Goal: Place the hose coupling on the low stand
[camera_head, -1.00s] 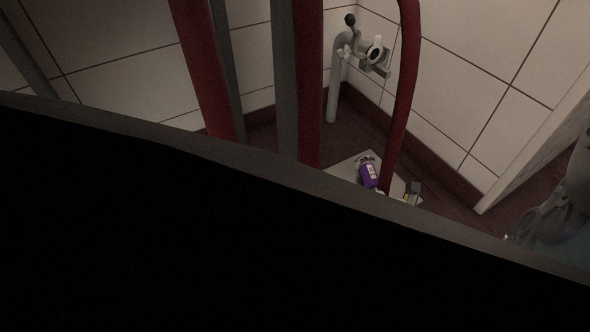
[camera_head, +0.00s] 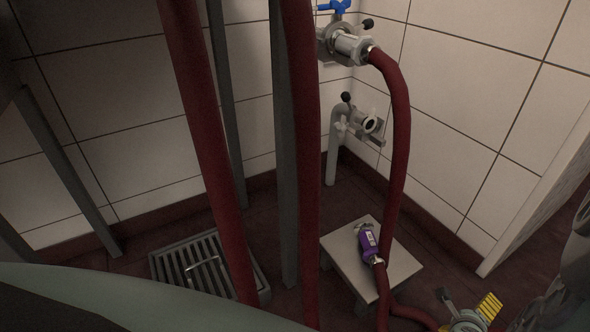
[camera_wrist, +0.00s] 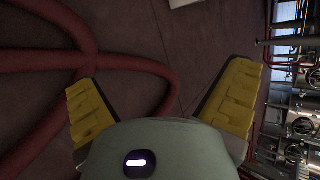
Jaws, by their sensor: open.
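The hose coupling (camera_head: 368,238), with a purple sleeve and metal ends, lies on the top of the low stand (camera_head: 402,266) in the head view. A red hose runs from its lower end over the stand's front edge. My gripper (camera_head: 470,314) is at the bottom right of the head view, apart from the coupling and the stand. In the wrist view, my gripper (camera_wrist: 160,105) has its two yellow fingers spread wide with nothing between them. The coupling is not in the wrist view.
A red hose (camera_head: 396,130) hangs from the upper wall valve (camera_head: 345,44). A pipe fitting (camera_head: 366,125) sits below it. A floor grate (camera_head: 207,266) lies left of the stand. Vertical red hoses and grey posts stand in front. Hoses (camera_wrist: 140,65) cross the floor in the wrist view.

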